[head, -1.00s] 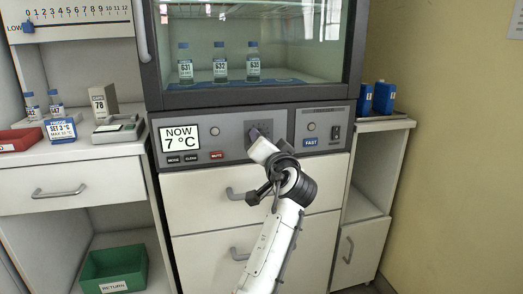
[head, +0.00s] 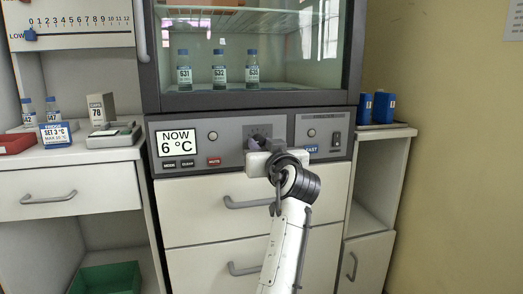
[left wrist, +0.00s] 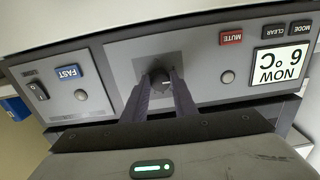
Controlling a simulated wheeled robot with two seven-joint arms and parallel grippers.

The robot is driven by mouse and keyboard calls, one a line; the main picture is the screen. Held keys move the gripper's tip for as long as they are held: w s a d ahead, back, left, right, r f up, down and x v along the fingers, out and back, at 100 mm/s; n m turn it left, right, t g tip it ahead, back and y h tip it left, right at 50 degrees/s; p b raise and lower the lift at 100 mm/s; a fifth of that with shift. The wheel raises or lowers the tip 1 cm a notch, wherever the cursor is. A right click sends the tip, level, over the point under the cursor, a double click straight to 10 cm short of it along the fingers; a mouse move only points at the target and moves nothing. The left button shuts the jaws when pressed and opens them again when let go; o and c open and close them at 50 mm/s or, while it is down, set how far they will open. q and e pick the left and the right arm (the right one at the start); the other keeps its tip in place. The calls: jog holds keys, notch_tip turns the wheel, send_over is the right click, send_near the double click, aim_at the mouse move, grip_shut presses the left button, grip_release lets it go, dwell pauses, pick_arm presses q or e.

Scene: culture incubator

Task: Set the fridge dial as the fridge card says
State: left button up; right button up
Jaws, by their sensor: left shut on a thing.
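The fridge card (head: 56,134) stands on the left counter and reads SET 3 °C, with a smaller MAX line below. The fridge display (head: 177,143) reads NOW 6 °C; it shows upside down in the left wrist view (left wrist: 281,65). The dark dial (left wrist: 160,80) sits on the grey control panel, between the two fingers of my left gripper (left wrist: 159,92), which is shut on it. In the head view the left gripper (head: 259,146) hides most of the dial. My right gripper is in neither view.
MODE, CLEAR and MUTE (head: 214,161) buttons lie left of the dial. A blue FAST button (left wrist: 67,73) and a black switch (left wrist: 37,91) are on the other side. Bottles (head: 219,68) stand behind the glass above. Drawer handles (head: 247,202) stick out below.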

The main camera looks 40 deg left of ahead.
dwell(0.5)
pick_arm(q)
jog(key=o, duration=1)
jog(key=shift+o, duration=0.2)
